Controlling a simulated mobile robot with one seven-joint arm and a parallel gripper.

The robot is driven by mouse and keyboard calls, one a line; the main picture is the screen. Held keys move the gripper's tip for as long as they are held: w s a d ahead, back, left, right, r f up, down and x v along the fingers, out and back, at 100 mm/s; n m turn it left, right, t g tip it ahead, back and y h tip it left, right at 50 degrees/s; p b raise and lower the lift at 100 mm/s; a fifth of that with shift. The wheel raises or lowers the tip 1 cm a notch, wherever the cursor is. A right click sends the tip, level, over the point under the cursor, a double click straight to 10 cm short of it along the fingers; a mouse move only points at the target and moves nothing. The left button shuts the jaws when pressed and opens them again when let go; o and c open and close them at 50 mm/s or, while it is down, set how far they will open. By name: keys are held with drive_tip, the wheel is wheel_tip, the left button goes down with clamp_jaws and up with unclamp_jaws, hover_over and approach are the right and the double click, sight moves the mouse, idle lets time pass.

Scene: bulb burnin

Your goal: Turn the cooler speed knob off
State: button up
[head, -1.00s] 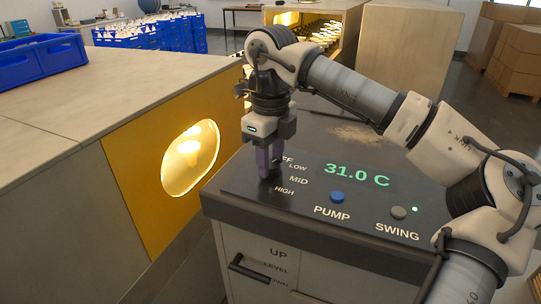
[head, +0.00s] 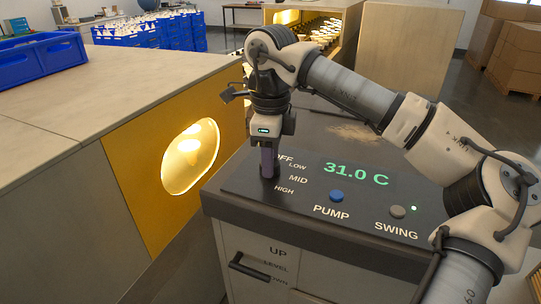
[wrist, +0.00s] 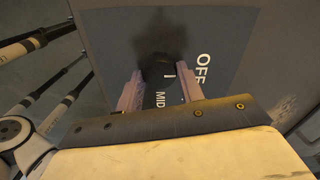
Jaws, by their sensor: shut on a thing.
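The speed knob is a small round black dial (wrist: 157,68) with a short white mark, on the cooler's dark top panel (head: 300,205). The labels OFF, LOW, MID and HIGH lie beside it. My gripper (head: 268,164) points straight down at the knob and hides it in the head view. In the wrist view my gripper's two purple fingers (wrist: 160,76) stand either side of the knob, shut on it. The white mark is on the side facing the labels; LOW is hidden there behind a finger, so the exact setting is unclear.
The panel also has a blue PUMP button (head: 336,197), a grey SWING button (head: 398,212) and a green 31.0 C readout (head: 356,175). A yellow-fronted cabinet with a glowing round window (head: 190,157) stands close on the left. Blue crates (head: 40,60) are behind.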

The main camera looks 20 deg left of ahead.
drive_tip(key=o, duration=1)
drive_tip(key=shift+r, duration=0.15)
wheel_tip(320, 180, up, 14)
drive_tip(key=shift+f+b, duration=0.2)
drive_tip(key=shift+b, duration=0.1)
